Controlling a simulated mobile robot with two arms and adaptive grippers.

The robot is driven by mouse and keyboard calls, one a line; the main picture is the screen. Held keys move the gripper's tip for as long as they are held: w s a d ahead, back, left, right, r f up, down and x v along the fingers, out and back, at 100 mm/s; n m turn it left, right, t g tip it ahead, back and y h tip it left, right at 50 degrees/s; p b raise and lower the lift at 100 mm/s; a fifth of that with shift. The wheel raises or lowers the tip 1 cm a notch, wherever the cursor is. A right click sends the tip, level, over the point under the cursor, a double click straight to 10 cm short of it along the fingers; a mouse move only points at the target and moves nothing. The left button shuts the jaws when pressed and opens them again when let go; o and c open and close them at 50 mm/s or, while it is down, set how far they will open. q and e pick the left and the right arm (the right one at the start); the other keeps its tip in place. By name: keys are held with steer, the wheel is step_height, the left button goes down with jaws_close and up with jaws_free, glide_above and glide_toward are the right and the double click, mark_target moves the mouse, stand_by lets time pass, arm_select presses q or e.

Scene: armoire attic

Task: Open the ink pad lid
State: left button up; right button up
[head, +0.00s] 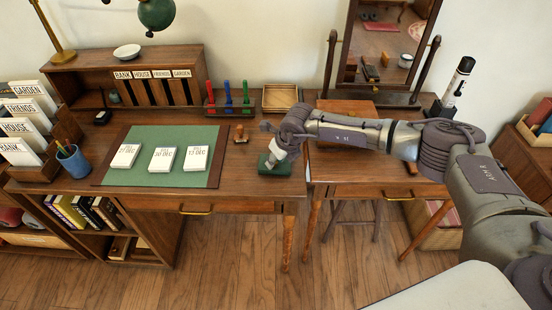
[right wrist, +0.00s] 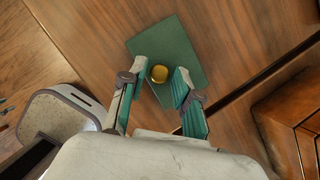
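The ink pad (head: 282,169) is a small dark green box on the wooden desk, near the front edge by the desk's right end. The right wrist view shows its flat green lid (right wrist: 172,42) with a round brass knob (right wrist: 159,73) on top. My right gripper (right wrist: 162,80) points down over the lid. Its two fingers are apart, one on each side of the knob, with a gap visible on the right side. In the head view my right gripper (head: 271,159) partly covers the pad. My left gripper is not in view.
A wooden-handled stamp (head: 240,134) stands behind and left of the pad. A green mat (head: 143,142) with three date cards lies further left. A rack of coloured stamps (head: 228,104) and a wooden tray (head: 280,97) are behind. A standing mirror (head: 387,45) is at the right.

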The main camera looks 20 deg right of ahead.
jaws_close()
